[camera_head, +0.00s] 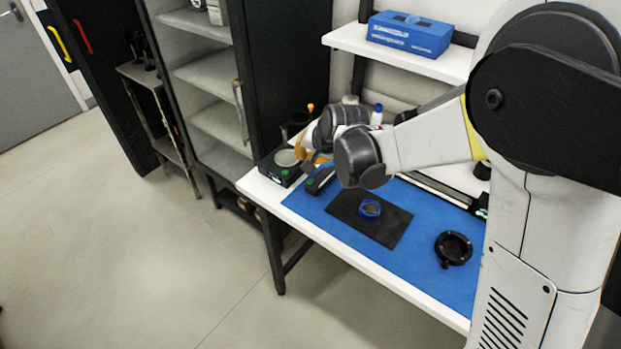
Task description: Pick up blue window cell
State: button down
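The blue window cell (370,210) is a small blue ring with a dark centre. It lies on a black mat (397,232) on the blue bench cover. My arm reaches in from the right above the back of the bench. My gripper (311,161) is at the arm's far end, left of and behind the cell and apart from it. It is small and partly hidden by my wrist, so I cannot tell whether its fingers are open or shut.
A black ring mount (454,248) stands on the blue cover (427,270) at right. A black device with a round pale plate (286,159) and a small black box (321,181) are at the bench's left. A blue box (410,34) sits on the shelf above. The cover's front is clear.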

aim_at(370, 211)
jog(key=k+j+z, duration=0.35)
jog(key=j, duration=0.3)
jog(key=k+j+z, duration=0.3)
jog(key=k+j, duration=0.15)
jog(key=j, duration=0.15)
